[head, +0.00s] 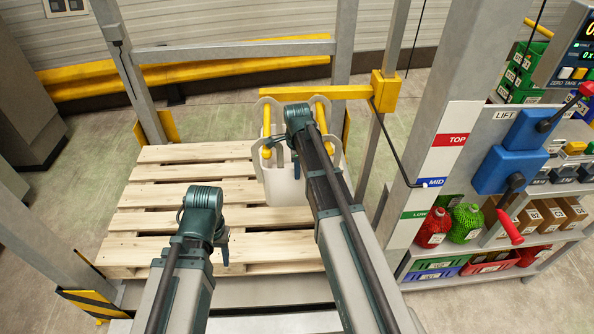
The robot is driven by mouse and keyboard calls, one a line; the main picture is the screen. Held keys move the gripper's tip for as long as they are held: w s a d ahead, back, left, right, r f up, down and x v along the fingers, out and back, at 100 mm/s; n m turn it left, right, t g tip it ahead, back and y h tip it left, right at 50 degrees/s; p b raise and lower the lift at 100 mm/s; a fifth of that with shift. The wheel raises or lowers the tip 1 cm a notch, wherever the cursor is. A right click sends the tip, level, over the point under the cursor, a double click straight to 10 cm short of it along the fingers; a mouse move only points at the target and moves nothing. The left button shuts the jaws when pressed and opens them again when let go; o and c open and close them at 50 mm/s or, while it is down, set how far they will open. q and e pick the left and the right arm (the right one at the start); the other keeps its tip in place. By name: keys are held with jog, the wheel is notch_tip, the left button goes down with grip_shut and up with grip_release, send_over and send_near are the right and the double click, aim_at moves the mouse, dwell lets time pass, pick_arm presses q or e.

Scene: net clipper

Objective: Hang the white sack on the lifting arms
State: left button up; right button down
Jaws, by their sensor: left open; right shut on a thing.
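The white sack (283,188) is upright above the right part of the pallet, partly hidden behind my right arm. Its pale loops rise beside the two yellow lifting arms (266,127), which point toward me from the yellow crossbar (315,92). The loops look to be around or against the arms; I cannot tell which for each. My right gripper (282,148) is at the sack's top between the lifting arms, shut on the sack, its fingers mostly hidden by the wrist. My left gripper (225,254) is open and empty, left of and nearer than the sack, over the pallet.
A wooden pallet (165,205) lies below. A grey frame with a yellow carriage (385,91) stands behind. At right are a post marked TOP (455,139) and MID, a blue lift control (505,170), and shelves with red and green net bags (466,222).

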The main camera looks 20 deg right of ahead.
jog(key=shift+s+f, duration=0.1)
jog(key=shift+f, duration=0.1)
jog(key=c, duration=0.9)
grip_release()
jog(key=shift+r+p, duration=0.4)
jog(key=shift+r, duration=0.1)
jog(key=shift+r+p, duration=4)
